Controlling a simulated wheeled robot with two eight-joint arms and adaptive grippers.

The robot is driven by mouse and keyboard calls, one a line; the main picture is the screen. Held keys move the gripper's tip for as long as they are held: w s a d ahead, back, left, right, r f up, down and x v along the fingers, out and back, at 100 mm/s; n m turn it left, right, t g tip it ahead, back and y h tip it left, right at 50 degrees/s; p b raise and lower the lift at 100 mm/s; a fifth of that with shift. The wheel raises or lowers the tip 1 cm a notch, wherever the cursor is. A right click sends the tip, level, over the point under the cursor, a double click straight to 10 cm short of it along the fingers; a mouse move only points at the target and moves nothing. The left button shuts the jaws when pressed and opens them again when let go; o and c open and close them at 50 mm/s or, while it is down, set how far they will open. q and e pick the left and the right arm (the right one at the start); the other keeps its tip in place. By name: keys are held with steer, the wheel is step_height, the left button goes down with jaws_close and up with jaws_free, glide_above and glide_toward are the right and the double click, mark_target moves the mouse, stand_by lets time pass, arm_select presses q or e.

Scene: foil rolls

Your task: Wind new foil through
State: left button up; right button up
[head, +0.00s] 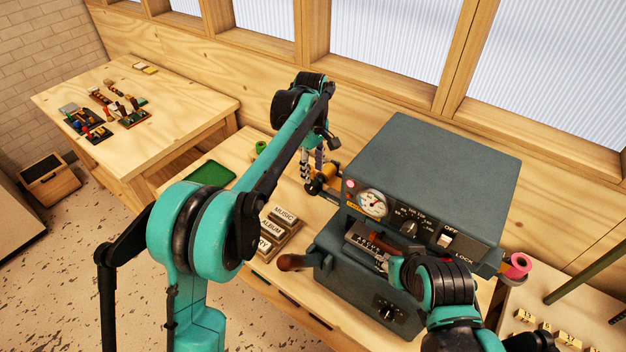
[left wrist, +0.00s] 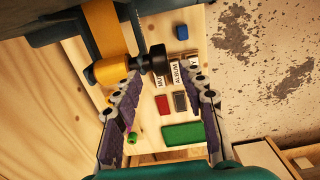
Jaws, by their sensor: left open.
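The grey foil machine (head: 435,165) stands on the bench with a dial and an OFF/LOCK switch. A gold foil roll (head: 328,174) sits at its left side; in the left wrist view the gold roll (left wrist: 104,42) has a black knob (left wrist: 155,58) at its end. My left gripper (head: 314,163) is open, its fingers pointing at the knob, which lies just beyond and between the fingertips (left wrist: 166,77). Nothing is held. A pink-red spool (head: 518,265) sits on the machine's right side. My right gripper (head: 385,250) is at the machine's front, its fingers largely hidden.
Label blocks reading MUSIC and ALBUM (head: 284,216) lie left of the machine, near a green pad (head: 208,173). A small green roll (head: 260,147) is behind. A side table (head: 185,105) holds small tools.

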arm_select(q)
step_height(320, 180, up, 6)
steer(key=shift+f, duration=0.1)
steer(key=shift+a, duration=0.1)
